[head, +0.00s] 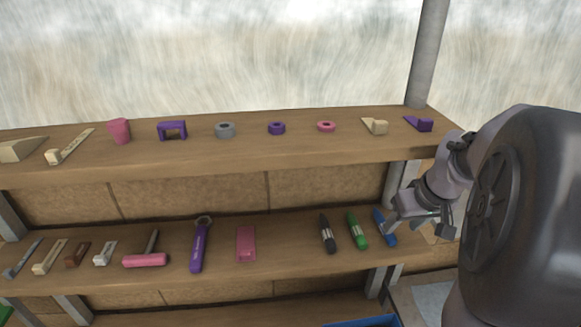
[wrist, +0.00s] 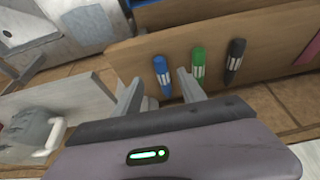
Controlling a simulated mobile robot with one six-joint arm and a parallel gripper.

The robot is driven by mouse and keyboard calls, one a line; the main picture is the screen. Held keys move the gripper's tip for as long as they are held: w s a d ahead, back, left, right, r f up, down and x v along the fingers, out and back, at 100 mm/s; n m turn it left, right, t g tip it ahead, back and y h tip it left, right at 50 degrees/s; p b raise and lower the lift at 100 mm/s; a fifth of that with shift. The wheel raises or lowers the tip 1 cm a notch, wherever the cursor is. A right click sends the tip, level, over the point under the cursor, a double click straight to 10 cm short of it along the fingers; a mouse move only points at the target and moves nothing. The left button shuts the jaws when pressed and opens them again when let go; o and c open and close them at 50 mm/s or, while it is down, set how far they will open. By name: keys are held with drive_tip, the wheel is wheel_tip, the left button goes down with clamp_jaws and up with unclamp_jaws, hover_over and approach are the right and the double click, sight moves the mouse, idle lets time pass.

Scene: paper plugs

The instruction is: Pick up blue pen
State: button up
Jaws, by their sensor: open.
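The blue pen (head: 384,228) lies at the right end of the middle shelf in the head view, its lower part beside my gripper. In the wrist view the blue pen (wrist: 162,76) shows just beyond and between my two fingertips. My gripper (wrist: 157,84) is open and empty, with one finger on each side of the pen's lower end. In the head view my gripper (head: 420,220) reaches in from the right; its fingertips are hard to make out there. I cannot tell whether a finger touches the pen.
A green pen (head: 356,230) lies left of the blue one, close to one finger in the wrist view. A black pen (head: 327,233) lies further left. The upper shelf (head: 300,153) hangs above. A grey post (head: 427,50) stands at the right. A pink block (head: 246,243) lies left of the pens.

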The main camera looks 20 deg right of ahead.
sight(392, 234)
drive_tip(key=x, duration=0.6)
drive_tip(key=shift+w+d+f, duration=0.1)
drive_tip(key=shift+w, duration=0.1)
drive_tip(key=shift+s, duration=0.15)
drive_tip(key=shift+c, duration=0.9)
clamp_jaws()
